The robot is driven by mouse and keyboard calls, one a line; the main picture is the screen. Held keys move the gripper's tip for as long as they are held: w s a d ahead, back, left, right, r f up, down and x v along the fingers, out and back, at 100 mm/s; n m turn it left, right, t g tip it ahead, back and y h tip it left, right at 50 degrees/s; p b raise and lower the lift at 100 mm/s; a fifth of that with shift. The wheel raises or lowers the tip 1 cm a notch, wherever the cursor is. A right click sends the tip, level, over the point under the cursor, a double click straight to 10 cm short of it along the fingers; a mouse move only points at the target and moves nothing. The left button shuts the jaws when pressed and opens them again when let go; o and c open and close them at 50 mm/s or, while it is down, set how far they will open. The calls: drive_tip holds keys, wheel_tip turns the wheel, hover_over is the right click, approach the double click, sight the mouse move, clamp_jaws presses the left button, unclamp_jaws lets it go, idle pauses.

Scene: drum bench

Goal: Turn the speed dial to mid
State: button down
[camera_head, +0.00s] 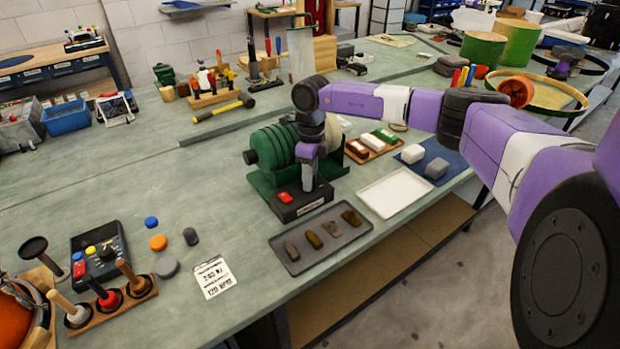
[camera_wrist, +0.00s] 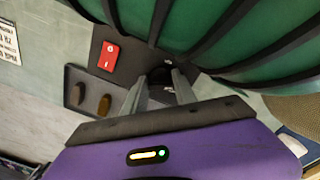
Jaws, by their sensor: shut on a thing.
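A green ribbed drum machine (camera_head: 272,155) stands on the bench, with a dark control box (camera_head: 298,203) at its front. The box has a red rocker switch (camera_head: 285,198), which also shows in the wrist view (camera_wrist: 109,55). The speed dial (camera_wrist: 160,77) is a dark knob on the box, to the right of the switch in the wrist view. My gripper (camera_wrist: 160,85) points down at the box with its two grey fingers on either side of the dial, shut on it. In the head view my gripper (camera_head: 312,183) hides the dial. Its pointer and setting cannot be read.
A dark tray (camera_head: 327,252) with several brownish blocks lies in front of the box. An empty white tray (camera_head: 395,193) is to the right. A printed card (camera_head: 214,277) lies to the left. The drum sits close over my gripper. Bare bench lies left of the machine.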

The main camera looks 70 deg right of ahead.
drive_tip(key=shift+d+r, duration=0.1)
drive_tip(key=shift+d, duration=0.05)
drive_tip(key=c, duration=1)
unclamp_jaws()
drive_tip(key=shift+c, duration=0.2)
drive_tip(key=shift+d+r+b, duration=0.15)
drive_tip(key=shift+r+b, duration=0.45)
drive_tip(key=shift+r, duration=3.25)
